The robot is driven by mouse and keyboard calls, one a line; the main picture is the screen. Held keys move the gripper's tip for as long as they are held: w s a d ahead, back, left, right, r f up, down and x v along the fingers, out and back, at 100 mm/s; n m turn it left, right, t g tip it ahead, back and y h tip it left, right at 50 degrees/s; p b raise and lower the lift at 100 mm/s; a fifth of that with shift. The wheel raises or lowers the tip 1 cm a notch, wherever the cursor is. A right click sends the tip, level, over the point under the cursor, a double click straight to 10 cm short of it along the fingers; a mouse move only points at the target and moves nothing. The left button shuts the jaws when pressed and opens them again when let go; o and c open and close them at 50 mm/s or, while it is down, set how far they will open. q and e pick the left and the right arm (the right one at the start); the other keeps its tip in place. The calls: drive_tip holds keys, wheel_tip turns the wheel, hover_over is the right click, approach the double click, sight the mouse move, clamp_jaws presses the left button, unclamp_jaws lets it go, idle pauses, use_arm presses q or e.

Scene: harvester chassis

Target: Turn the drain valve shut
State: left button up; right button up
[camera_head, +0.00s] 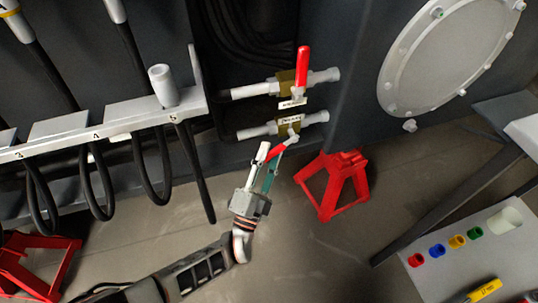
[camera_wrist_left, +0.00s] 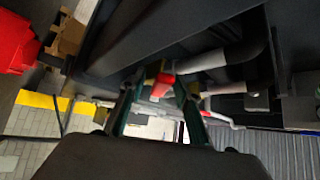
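Two valves with brass bodies sit on grey pipes at the upper middle of the head view. The upper valve's red lever (camera_head: 302,66) points up. The lower valve (camera_head: 286,126) has a red lever (camera_head: 277,149) that slants down and left. Their small labels are hard to read, so I cannot be sure which is the drain valve. My left gripper (camera_head: 268,158) is at the lower valve's lever, fingers apart. In the left wrist view a red lever end (camera_wrist_left: 161,88) shows between the two fingers, with gaps beside it; contact is unclear. My right gripper is not seen.
A red stand (camera_head: 334,186) is on the floor right of the left gripper. A grey numbered rack (camera_head: 100,128) with hanging black cables is on the left. A grey panel with coloured sockets (camera_head: 480,262) is at lower right. A round bolted cover (camera_head: 445,55) is at upper right.

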use_arm(q)
drive_tip(key=v, duration=0.7)
drive_tip(key=shift+s, duration=0.2)
drive_tip(key=shift+a+f, duration=0.1)
drive_tip(key=shift+c, duration=0.5)
